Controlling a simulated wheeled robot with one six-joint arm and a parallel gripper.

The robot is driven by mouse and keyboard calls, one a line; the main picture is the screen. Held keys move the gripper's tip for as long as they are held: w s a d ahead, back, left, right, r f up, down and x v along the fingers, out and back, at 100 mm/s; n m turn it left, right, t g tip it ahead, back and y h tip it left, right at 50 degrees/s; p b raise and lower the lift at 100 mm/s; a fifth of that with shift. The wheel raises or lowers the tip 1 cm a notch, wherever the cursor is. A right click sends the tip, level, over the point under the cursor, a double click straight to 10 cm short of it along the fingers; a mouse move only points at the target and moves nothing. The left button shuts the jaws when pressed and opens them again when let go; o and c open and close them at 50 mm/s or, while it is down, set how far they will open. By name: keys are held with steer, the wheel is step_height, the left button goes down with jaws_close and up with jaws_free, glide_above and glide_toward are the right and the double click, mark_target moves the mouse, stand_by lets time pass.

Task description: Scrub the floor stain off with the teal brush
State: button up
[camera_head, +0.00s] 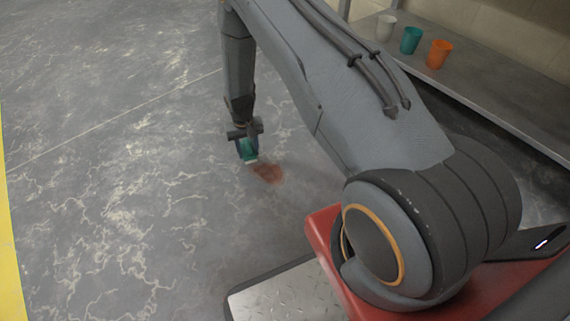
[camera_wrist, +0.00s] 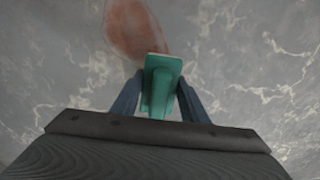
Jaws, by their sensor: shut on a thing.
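The stain (camera_head: 269,173) is a reddish-brown blotch on the grey floor. In the wrist view the stain (camera_wrist: 135,28) lies at the top, just beyond the brush and slightly left of it. The teal brush (camera_head: 247,151) is held in my gripper (camera_head: 244,135), with a pale edge at its lower end. In the wrist view the teal brush (camera_wrist: 161,84) sits between the two fingers of my gripper (camera_wrist: 157,90), which are shut on it. The brush head is at the near edge of the stain; I cannot tell whether it touches the floor.
A grey shelf (camera_head: 480,100) along the wall at the upper right carries a white cup (camera_head: 386,28), a teal cup (camera_head: 411,40) and an orange cup (camera_head: 440,54). A yellow strip (camera_head: 10,250) runs down the left edge. The floor around the stain is clear.

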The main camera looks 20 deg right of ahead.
steer(key=shift+r+p, duration=0.6)
steer(key=shift+r, duration=0.6)
